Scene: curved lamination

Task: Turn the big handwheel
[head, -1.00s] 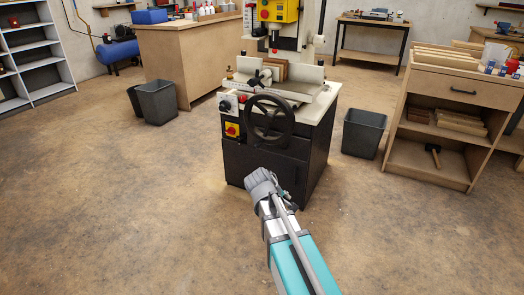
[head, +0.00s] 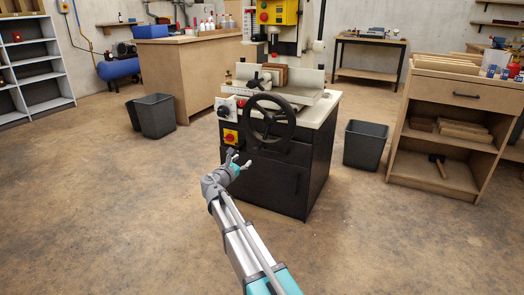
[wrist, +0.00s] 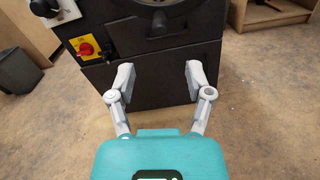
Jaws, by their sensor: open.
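The big handwheel (head: 288,119) is a black spoked wheel on the front of a dark machine cabinet (head: 272,180) with a pale top. In the wrist view only the lower part of the handwheel (wrist: 160,28) shows, at the top edge. My gripper (head: 240,160) is in front of the cabinet, below and left of the wheel, apart from it. In the wrist view my gripper (wrist: 160,75) has its two fingers spread wide with nothing between them. The cabinet front shows behind the fingers.
A yellow plate with a red switch (head: 230,137) sits left of the wheel. Dark bins stand left (head: 157,115) and right (head: 364,144) of the machine. A wooden cabinet (head: 455,100) stands at the right. The floor in front is clear.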

